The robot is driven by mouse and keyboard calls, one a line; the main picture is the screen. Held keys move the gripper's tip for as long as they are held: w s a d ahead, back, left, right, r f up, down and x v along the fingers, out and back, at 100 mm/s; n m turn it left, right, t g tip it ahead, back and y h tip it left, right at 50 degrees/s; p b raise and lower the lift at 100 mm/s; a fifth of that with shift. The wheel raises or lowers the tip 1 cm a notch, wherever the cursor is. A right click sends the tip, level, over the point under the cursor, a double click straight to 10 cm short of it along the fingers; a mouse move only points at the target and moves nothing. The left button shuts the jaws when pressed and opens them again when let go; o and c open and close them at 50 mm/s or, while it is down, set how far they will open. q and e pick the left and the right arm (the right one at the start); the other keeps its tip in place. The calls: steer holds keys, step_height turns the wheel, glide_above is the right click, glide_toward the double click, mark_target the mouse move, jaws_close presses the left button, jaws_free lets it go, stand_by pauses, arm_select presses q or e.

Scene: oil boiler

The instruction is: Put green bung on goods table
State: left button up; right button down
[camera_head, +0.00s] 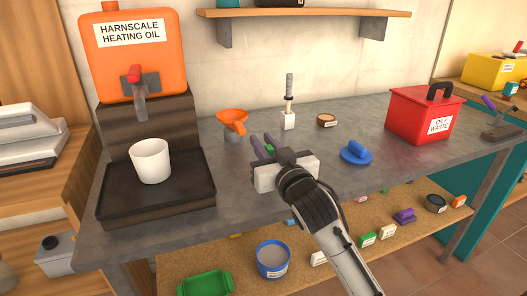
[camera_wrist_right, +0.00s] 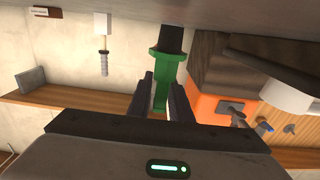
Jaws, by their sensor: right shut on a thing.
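My right gripper (camera_head: 264,146) is shut on the green bung, over the grey table (camera_head: 330,142) near its middle. In the head view only a small green part of the bung (camera_head: 269,150) shows between the fingers. In the right wrist view the bung (camera_wrist_right: 168,68) is a green flanged piece with a black end, held between the two dark fingers (camera_wrist_right: 166,88). The black end points towards the grey surface at the top of that picture. I cannot tell whether it touches. My left gripper is not in view.
An orange funnel (camera_head: 232,121), a white block with a handled tool (camera_head: 288,118), a blue object (camera_head: 355,153) and a red oily waste box (camera_head: 424,115) stand around the gripper. A white cup (camera_head: 150,161) is on the dark tray (camera_head: 135,208) at left. A lower shelf (camera_head: 330,275) holds several items.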

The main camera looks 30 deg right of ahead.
steer(key=shift+f, duration=0.55)
steer(key=shift+f, duration=0.15)
steer(key=c, duration=1.6)
jaws_free()
steer(key=v, duration=1.2)
